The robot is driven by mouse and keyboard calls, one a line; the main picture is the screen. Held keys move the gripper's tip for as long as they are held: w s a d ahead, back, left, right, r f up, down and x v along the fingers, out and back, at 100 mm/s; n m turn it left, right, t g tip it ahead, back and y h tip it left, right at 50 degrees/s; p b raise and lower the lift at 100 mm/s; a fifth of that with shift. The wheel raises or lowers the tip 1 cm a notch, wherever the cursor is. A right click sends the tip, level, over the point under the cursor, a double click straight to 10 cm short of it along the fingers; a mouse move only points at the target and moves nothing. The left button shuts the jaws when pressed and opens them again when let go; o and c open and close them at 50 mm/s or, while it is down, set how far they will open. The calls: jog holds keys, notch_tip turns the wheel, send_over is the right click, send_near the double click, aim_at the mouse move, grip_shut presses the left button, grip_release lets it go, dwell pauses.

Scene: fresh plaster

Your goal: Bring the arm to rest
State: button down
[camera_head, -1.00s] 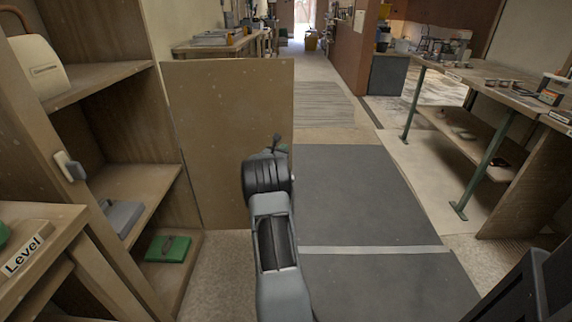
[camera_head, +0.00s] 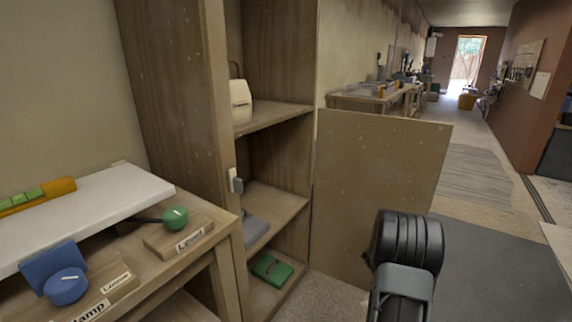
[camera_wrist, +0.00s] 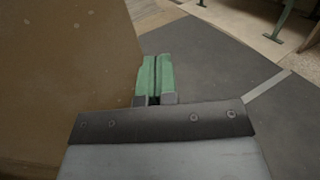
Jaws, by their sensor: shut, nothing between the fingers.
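My gripper (camera_wrist: 154,80) shows in the wrist view with its two green fingers together and nothing between them. It is above the dark floor mat (camera_wrist: 210,75), beside the open brown cabinet door (camera_wrist: 60,60). In the head view my arm reaches up from the lower right, in front of the cabinet door (camera_head: 375,180). The gripper itself is hidden behind the arm there.
An open shelf cabinet (camera_head: 275,120) holds a cream case (camera_head: 241,102) and a green block (camera_head: 271,270). A workbench (camera_head: 215,225) with a green knob (camera_head: 175,217) and a blue knob (camera_head: 66,287) stands at left. The floor (camera_head: 500,265) at right is clear.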

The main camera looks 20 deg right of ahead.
jog(key=s+a+r+m+g+y+p, duration=0.2)
jog(key=a+r+m+y+p, duration=0.1)
jog(key=a+r+m+p, duration=0.55)
jog(key=s+a+r+m+g+y+p, duration=0.25)
jog(key=a+r+p, duration=0.4)
jog(key=r, duration=0.55)
jog(key=s+a+r+m+t+y+p, duration=0.1)
jog(key=s+a+r+m+y+p, duration=0.1)
jog(key=a, duration=0.8)
jog(key=s+a+r+m+t+y+p, duration=0.2)
jog(key=a+r+m+y+p, duration=0.2)
jog(key=a+r+y+p, duration=0.2)
jog(key=s+a+r+m+t+y+p, duration=0.2)
jog(key=a+r+p, duration=0.5)
jog(key=a, duration=0.7)
jog(key=shift+s+a+r+m+y+p, duration=0.2)
jog(key=shift+s+m+y+p, duration=0.3)
jog(key=shift+y, duration=0.75)
jog(key=shift+d, duration=0.15)
